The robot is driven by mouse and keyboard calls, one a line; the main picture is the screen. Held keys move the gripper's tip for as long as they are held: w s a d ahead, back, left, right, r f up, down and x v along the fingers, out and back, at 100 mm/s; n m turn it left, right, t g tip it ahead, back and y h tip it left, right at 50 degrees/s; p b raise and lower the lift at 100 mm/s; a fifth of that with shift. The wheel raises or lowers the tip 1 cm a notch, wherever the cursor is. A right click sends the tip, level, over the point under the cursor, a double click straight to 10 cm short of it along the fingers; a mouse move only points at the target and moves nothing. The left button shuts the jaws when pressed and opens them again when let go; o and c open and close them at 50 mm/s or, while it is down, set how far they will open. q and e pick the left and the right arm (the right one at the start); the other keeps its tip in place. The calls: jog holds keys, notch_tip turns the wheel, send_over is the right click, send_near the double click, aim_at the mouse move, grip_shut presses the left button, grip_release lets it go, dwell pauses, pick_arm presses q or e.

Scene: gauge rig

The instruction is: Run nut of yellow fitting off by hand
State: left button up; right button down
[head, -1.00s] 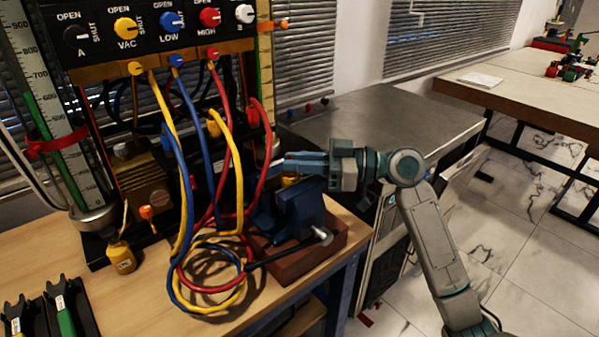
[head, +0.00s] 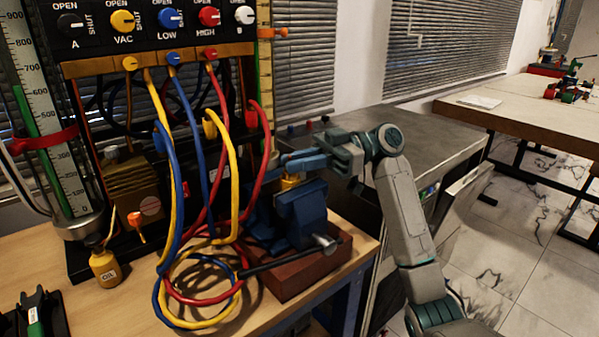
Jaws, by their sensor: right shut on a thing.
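The yellow fitting (head: 290,182) stands in the jaws of the blue vise (head: 303,212), and only a small part of it shows. My right gripper (head: 291,163) reaches in from the right, directly above the vise. Its blue fingers are shut around the top of the fitting, where its nut would be. The fingers hide the nut, so I cannot see its thread or how far it is turned. My left gripper is not in view.
The vise sits on a red-brown block (head: 318,268) near the bench's right edge. Looped yellow, blue and red hoses (head: 200,290) hang from the valve manifold (head: 150,30) close to its left. A small yellow oil bottle (head: 105,268) stands further left.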

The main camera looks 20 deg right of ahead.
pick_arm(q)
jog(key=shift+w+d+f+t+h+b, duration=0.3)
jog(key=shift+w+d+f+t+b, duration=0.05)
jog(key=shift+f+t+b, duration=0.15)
pick_arm(e)
jog(key=shift+w+f+n+g+h, duration=0.15)
jog(key=shift+n+g+h, duration=0.15)
jog(key=shift+n+g, duration=0.95)
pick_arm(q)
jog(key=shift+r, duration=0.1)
pick_arm(e)
jog(key=shift+g, duration=0.45)
jog(key=c, duration=1.4)
grip_release()
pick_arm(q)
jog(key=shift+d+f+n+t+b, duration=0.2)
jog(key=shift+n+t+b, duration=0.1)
pick_arm(e)
jog(key=v, duration=1)
jog(key=shift+w+d, duration=0.15)
jog(key=shift+d, duration=0.25)
